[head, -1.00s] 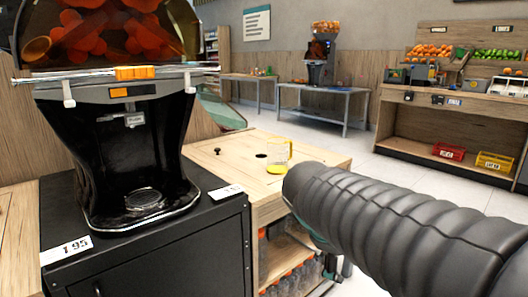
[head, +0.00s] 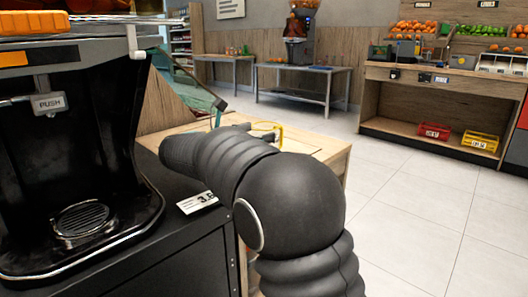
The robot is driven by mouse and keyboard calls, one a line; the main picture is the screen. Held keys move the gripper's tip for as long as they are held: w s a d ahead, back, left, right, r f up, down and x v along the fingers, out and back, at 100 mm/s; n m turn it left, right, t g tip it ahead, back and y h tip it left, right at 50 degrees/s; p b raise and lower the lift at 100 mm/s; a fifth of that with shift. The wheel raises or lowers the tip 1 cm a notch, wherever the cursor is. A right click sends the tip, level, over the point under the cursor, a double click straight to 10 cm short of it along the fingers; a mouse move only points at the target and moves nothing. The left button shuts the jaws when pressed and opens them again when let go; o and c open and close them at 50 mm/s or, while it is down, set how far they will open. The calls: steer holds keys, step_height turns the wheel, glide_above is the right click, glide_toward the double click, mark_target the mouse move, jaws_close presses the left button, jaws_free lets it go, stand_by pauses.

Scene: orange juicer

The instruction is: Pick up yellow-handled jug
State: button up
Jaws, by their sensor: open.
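The jug (head: 265,131) stands on the light wooden counter, just beyond my arm. Its yellow handle (head: 281,131) and upper rim show, and its lower part is hidden behind my dark ribbed arm. My gripper (head: 232,122) is mostly hidden behind the arm. Only small dark and teal parts of it show above the arm, to the left of the jug. It looks open, and nothing shows between its fingers. I cannot tell how far it is from the jug in depth.
A black juicer (head: 70,130) stands at the left on a black cabinet (head: 190,255), close to my arm. A price card (head: 197,202) lies at the cabinet edge. Open tiled floor (head: 420,210) lies to the right. Farther back are a metal table (head: 330,75) and a fruit stand (head: 440,75).

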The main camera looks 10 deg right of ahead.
steer(key=a+f+b, duration=0.1)
steer(key=f, duration=0.1)
steer(key=shift+w+a+f+b, duration=0.15)
steer(key=shift+a+f+b, duration=0.2)
steer(key=shift+f+b, duration=0.05)
steer(key=shift+w+b+x, duration=0.15)
steer(key=shift+b+x, duration=0.15)
steer(key=shift+x, duration=1.55)
steer(key=shift+w+b+x, duration=0.1)
steer(key=shift+b+x, duration=0.15)
steer(key=shift+x, duration=1.6)
steer(key=shift+a, duration=0.15)
steer(key=c, duration=1.2)
